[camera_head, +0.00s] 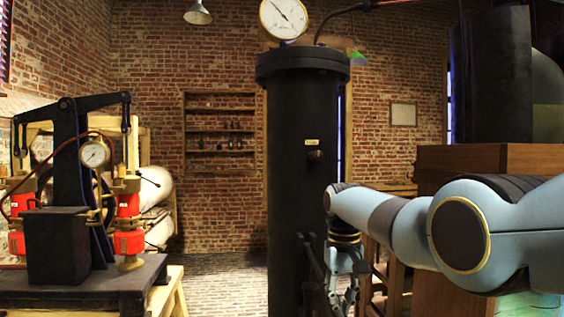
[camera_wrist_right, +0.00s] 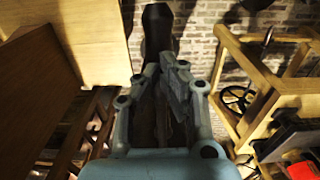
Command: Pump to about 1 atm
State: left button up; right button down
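A pump stand (camera_head: 70,190) with a black beam frame and red cylinders (camera_head: 128,239) is at the left in the head view. Its round white gauge (camera_head: 94,154) is too small to read. A tall black tank (camera_head: 290,190) stands in the middle, with a larger gauge (camera_head: 284,18) on top whose dark needle points to the upper left. My right gripper (camera_head: 343,297) hangs pointing down at the tank's lower right. In the right wrist view the gripper (camera_wrist_right: 166,75) has a dark upright shape (camera_wrist_right: 157,30) beyond its fingertips. Whether it holds anything is unclear. My left gripper is out of view.
A wooden cabinet (camera_head: 470,158) with a dark machine on it stands at the right behind my arm. A wall shelf (camera_head: 219,122) hangs on the brick wall. Brick-paved floor (camera_head: 226,285) is clear between the pump stand and the tank. A wooden frame (camera_wrist_right: 270,95) shows in the wrist view.

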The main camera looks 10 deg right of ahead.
notch_tip(320, 180, up, 14)
jog(key=p, duration=1)
jog(key=shift+f, duration=0.2)
jog(key=shift+r, duration=0.1)
notch_tip(320, 180, up, 4)
jog(key=shift+f, duration=0.1)
